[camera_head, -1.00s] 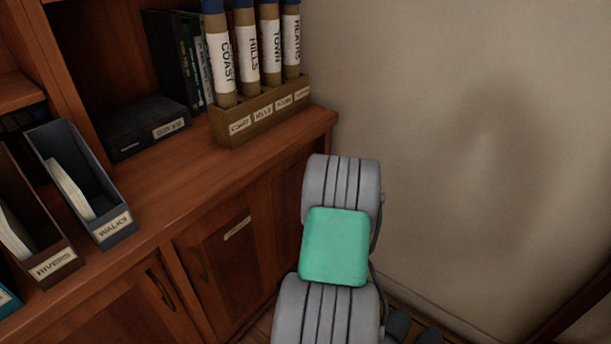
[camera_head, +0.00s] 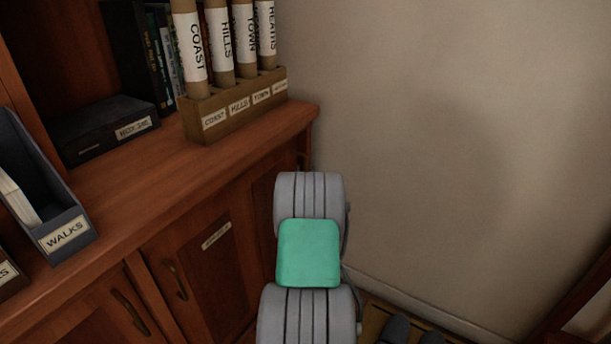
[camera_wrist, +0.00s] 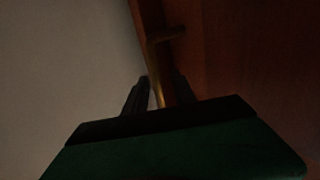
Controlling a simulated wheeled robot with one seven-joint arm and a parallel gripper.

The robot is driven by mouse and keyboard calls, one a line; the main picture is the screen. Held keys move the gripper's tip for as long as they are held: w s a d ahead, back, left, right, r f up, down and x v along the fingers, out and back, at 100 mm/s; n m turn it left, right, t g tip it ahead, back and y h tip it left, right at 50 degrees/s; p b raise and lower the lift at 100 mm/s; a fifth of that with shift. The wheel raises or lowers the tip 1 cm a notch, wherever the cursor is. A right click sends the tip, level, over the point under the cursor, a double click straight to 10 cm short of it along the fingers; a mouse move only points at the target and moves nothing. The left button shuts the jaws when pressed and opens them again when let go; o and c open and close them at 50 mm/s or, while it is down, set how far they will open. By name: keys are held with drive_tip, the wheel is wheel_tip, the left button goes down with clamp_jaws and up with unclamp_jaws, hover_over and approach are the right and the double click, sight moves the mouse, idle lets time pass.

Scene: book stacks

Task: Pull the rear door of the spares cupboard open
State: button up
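In the head view the wooden cupboard (camera_head: 170,180) runs back to the wall. Its far door (camera_head: 267,190) is partly hidden behind my grey and green arm and looks closed. My gripper is hidden in the head view. In the wrist view my gripper (camera_wrist: 160,84) has its two dark fingers apart. A brass handle (camera_wrist: 166,36) on reddish wood (camera_wrist: 245,60) runs down between them; I cannot tell whether they touch it.
A nearer door (camera_head: 215,262) with a label and handle is closed. Card tubes stand in a labelled rack (camera_head: 235,118) on the cupboard top, with a WALKS file (camera_head: 66,238) to the left. The bare wall (camera_head: 430,130) is close on the right. Grey shoe-like shapes (camera_head: 397,330) lie on the floor.

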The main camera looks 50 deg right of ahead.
drive_tip(key=shift+d, duration=0.15)
clamp_jaws()
idle(1.4)
